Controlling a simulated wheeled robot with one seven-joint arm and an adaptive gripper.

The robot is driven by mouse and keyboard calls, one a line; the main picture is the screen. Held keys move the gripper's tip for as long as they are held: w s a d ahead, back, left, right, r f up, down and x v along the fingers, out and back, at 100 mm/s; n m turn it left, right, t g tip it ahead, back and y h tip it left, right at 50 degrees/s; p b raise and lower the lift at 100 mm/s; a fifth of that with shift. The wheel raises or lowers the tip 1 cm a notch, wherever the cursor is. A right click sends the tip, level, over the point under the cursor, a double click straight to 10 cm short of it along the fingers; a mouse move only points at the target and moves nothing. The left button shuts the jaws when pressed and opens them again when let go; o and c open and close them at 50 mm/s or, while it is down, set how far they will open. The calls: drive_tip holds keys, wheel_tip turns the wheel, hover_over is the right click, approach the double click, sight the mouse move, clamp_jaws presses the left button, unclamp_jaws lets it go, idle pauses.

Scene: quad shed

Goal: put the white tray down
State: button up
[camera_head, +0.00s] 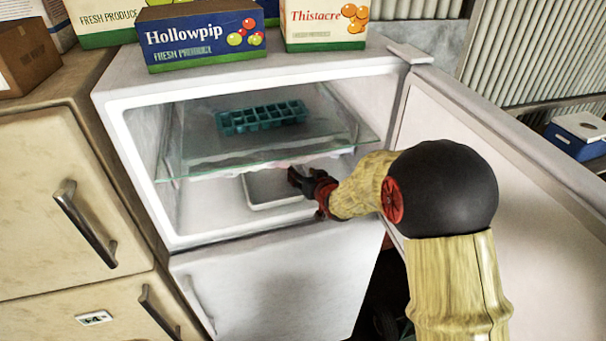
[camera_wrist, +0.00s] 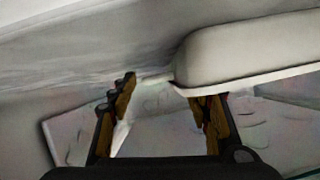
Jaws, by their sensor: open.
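The white tray (camera_head: 247,192) is in the lower compartment of the open fridge, under the glass shelf, with its pale rim showing. My gripper (camera_head: 293,178) reaches in from the right and hides part of the tray's right side. In the wrist view my gripper (camera_wrist: 167,90) has its two fingers spread apart. A smooth white body with a rim, which looks like the tray (camera_wrist: 250,50), fills the upper right there and passes close to the right finger. A thin pale edge runs from it towards the left finger. I cannot tell whether the fingers touch it.
The glass shelf (camera_head: 215,165) holds a teal ice-cube tray (camera_head: 262,118) above my gripper. The fridge door (camera_head: 500,175) stands open at the right. Produce boxes (camera_head: 203,38) stand on the fridge top. The compartment floor left of the tray (camera_head: 205,205) is clear.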

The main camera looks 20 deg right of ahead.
drive_tip(key=shift+s+r, duration=0.15)
drive_tip(key=shift+r, duration=0.15)
drive_tip(key=v, duration=1.1)
drive_tip(key=shift+s, duration=0.15)
drive_tip(key=shift+s+d+r, duration=0.1)
drive_tip(key=shift+s+r, duration=0.1)
drive_tip(key=shift+r, duration=0.05)
drive_tip(key=s+r+g+h, duration=0.35)
drive_tip(key=s+r, duration=0.35)
drive_tip(key=s, duration=0.6)
drive_tip(key=s+a+g+y, duration=0.1)
drive_tip(key=s+a+g, duration=0.1)
drive_tip(key=s, duration=0.7)
drive_tip(key=s+a+r+n+g+y, duration=0.1)
drive_tip(key=s+a+g, duration=0.1)
drive_tip(key=s, duration=0.7)
drive_tip(key=shift+s+a+r, duration=0.15)
drive_tip(key=shift+s+a, duration=0.25)
drive_tip(key=shift+g, duration=0.25)
